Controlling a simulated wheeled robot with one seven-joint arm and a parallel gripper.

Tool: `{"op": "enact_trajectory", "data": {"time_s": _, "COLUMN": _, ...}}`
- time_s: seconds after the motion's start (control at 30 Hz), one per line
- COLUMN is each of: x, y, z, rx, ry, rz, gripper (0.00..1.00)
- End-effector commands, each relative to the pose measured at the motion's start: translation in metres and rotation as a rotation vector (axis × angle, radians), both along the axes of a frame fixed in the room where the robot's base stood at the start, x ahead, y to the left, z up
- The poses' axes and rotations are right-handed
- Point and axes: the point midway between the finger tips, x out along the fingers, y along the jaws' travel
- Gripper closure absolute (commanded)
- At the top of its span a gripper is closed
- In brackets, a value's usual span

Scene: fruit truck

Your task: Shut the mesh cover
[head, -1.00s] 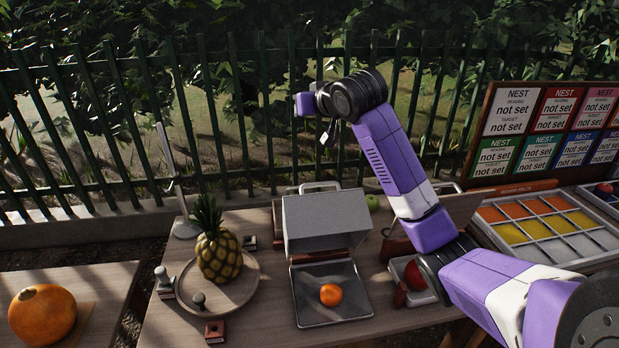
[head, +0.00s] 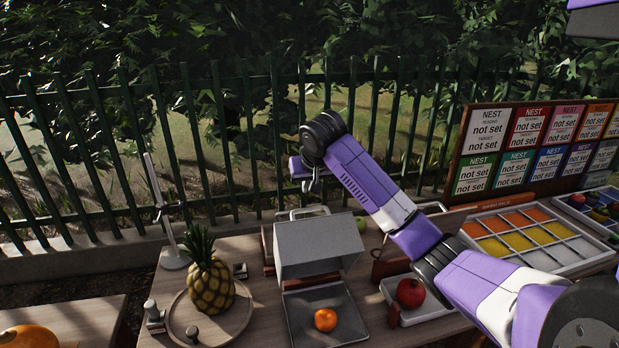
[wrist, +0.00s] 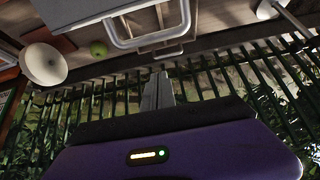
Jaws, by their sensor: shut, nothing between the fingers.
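The mesh cover (head: 318,246) is a grey box-like lid. It stands raised and tilted at the back of a shallow grey tray (head: 345,322), and its mesh cannot be made out. An orange (head: 325,320) lies in the tray. The cover's pale loop handle (head: 303,211) sticks up behind its top edge. The handle looms large in the wrist view (wrist: 150,42). My gripper (head: 314,186) is above and behind the cover, apart from it, pointing down. In the wrist view my fingers (wrist: 157,92) are together and empty, clear of the handle.
A pineapple (head: 211,286) stands on a round board at left, near a tall thin stand (head: 163,210). A red fruit (head: 410,292) lies in a white tray at right. A fence (head: 230,160) runs behind.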

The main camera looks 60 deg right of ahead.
Motion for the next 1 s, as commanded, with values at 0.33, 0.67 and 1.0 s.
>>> {"op": "enact_trajectory", "data": {"time_s": 0.33, "x": 0.002, "y": -0.004, "z": -0.029, "rx": -0.001, "ry": 0.000, "rz": 0.001, "gripper": 1.00}}
{"op": "enact_trajectory", "data": {"time_s": 0.67, "x": -0.012, "y": 0.014, "z": -0.037, "rx": -0.001, "ry": 0.000, "rz": -0.001, "gripper": 1.00}}
{"op": "enact_trajectory", "data": {"time_s": 1.0, "x": -0.012, "y": 0.016, "z": -0.038, "rx": -0.001, "ry": 0.000, "rz": 0.001, "gripper": 1.00}}
